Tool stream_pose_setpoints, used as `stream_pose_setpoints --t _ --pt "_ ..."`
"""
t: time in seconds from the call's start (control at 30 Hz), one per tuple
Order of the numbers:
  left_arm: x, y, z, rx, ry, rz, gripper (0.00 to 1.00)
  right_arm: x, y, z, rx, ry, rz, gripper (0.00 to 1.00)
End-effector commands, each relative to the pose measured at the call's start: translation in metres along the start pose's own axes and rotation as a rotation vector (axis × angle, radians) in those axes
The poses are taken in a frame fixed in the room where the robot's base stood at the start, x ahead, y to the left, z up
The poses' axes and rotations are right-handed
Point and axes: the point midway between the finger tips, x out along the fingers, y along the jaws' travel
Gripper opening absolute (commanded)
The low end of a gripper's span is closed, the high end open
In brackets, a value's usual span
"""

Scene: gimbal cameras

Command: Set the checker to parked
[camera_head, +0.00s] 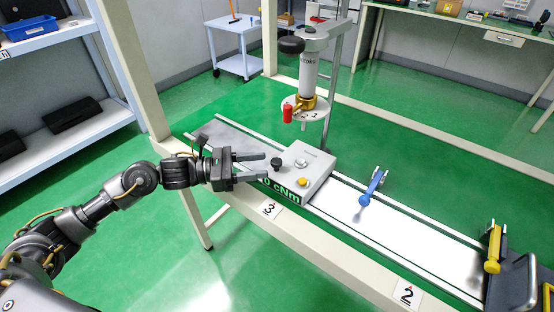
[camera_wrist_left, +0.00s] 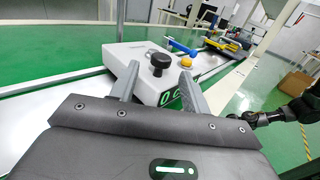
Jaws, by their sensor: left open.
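The checker (camera_head: 318,172) is a white box on the bench rail, with a black knob (camera_head: 276,162), a yellow button (camera_head: 302,182) and a dark front display with green characters reading "0 cNm". My left gripper (camera_head: 265,165) is open and empty at the checker's left side, its fingertips close to the black knob. In the left wrist view the checker (camera_wrist_left: 118,56) lies ahead, and its knob (camera_wrist_left: 160,62) appears between the two fingers (camera_wrist_left: 160,72). I cannot tell whether a finger touches it. The display is partly hidden by a finger there. My right gripper does not show.
A blue-handled tool (camera_head: 372,187) stands on the rail right of the checker. A yellow-handled tool (camera_head: 494,250) is at the far right. Labels "3" (camera_head: 269,209) and "2" (camera_head: 407,294) mark the bench front.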

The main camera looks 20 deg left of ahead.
Motion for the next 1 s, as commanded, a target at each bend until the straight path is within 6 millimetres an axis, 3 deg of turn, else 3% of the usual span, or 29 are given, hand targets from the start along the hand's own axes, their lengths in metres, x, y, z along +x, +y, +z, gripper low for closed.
stream_pose_setpoints --t 0.1,0.3,0.7,1.0 --pt "0.022 0.0 0.003 -0.001 -0.004 0.001 0.47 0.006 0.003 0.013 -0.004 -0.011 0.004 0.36" --pt "0.046 0.0 0.001 -0.001 0.0 0.003 0.47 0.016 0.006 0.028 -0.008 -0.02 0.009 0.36" --pt "0.054 0.0 -0.001 0.0 0.001 0.005 0.47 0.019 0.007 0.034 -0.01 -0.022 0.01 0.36" --pt "0.053 0.0 0.0 -0.001 0.001 0.005 0.1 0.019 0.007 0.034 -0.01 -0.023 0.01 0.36"
